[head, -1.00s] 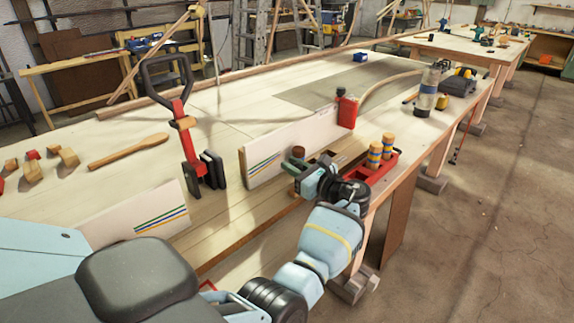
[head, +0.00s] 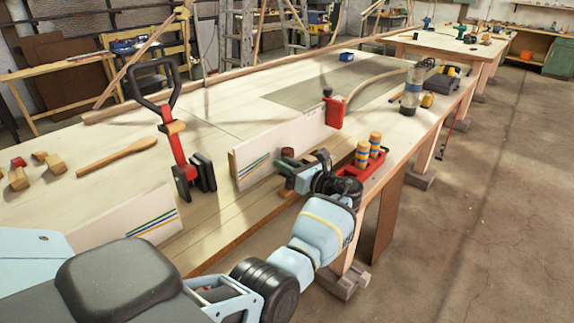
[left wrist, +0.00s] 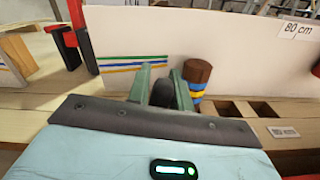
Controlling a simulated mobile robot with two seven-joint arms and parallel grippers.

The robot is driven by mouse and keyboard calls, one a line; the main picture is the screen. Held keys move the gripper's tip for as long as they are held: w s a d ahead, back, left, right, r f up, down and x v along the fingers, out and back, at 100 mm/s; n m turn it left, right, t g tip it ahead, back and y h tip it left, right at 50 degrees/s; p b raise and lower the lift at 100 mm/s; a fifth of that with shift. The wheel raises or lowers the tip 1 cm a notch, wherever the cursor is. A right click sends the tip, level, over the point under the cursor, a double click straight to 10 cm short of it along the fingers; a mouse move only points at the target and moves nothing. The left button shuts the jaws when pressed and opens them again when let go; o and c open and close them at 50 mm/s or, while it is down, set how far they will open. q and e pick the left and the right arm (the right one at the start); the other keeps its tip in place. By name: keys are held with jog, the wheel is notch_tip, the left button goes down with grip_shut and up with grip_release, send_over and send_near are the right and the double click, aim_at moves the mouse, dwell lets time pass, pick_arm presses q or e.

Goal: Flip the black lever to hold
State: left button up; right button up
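A black loop handle (head: 150,85) tops a red upright clamp (head: 178,150) on the bench; it is the only lever-like black thing I can make out. The clamp stands between two white boards, with black blocks at its foot. The clamp's lower part shows at the upper left in the left wrist view (left wrist: 76,38). My left gripper (head: 285,167) is right of the clamp, at the bench's front edge and apart from the handle. Its green fingers (left wrist: 163,85) are apart, with a dark round shape between them that I cannot identify. My right gripper is out of view.
A striped white board (head: 275,150) stands behind my left gripper. A brown-topped peg (left wrist: 197,72) is close beside its fingers. A red rack (head: 362,170) with pegs lies to the right. A wooden paddle (head: 118,157) and blocks lie left of the clamp.

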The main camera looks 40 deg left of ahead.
pick_arm(q)
jog(key=o, duration=0.4)
jog(key=shift+c, duration=0.2)
jog(key=shift+d, duration=0.1)
jog(key=shift+s+d+b, duration=0.15)
jog(key=shift+d+b, duration=0.05)
jog(key=shift+d, duration=1.7)
jog(key=shift+s+d+b, duration=0.15)
jog(key=shift+d, duration=1.7)
